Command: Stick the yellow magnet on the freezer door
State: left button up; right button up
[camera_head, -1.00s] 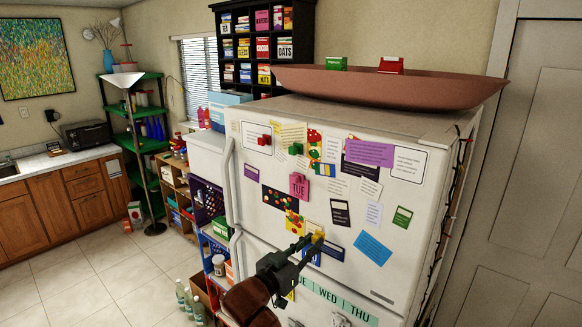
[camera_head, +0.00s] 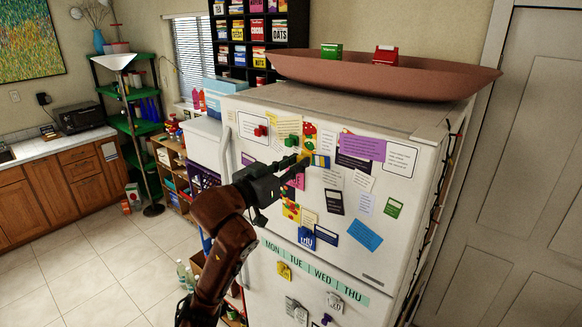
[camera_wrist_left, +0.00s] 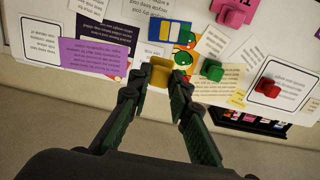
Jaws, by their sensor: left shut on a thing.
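The yellow magnet (camera_wrist_left: 160,75) is a small block between the fingertips of my left gripper (camera_wrist_left: 163,82) in the wrist view. My left gripper, also in the head view (camera_head: 302,160), is shut on it. The gripper is at the upper door (camera_head: 408,178) of the white fridge, in front of its upper middle part. I cannot tell whether the magnet touches the door. The gripper and arm hide part of the door's left side in the head view. My right gripper is not in view.
Near the magnet are a green magnet (camera_wrist_left: 212,70), a red magnet (camera_wrist_left: 268,87), a purple note (camera_wrist_left: 93,56) and a blue-yellow card (camera_wrist_left: 170,30). The lower door carries a weekday strip (camera_head: 315,270). A brown boat-shaped tray (camera_head: 420,82) lies on the fridge top.

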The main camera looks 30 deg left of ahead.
aim_at(309, 155)
pick_arm(q)
jog(key=w, duration=0.3)
jog(key=shift+w+d, duration=0.15)
jog(key=shift+w, duration=0.05)
jog(key=shift+w+d+r+p, duration=0.1)
jog(key=shift+w+p, duration=0.2)
jog(key=shift+w, duration=1.4)
jog(key=shift+w+p, duration=0.2)
jog(key=shift+p, duration=0.1)
dwell(0.3)
jog(key=o, duration=0.9)
jog(key=shift+w, duration=0.1)
jog(key=shift+o, duration=0.3)
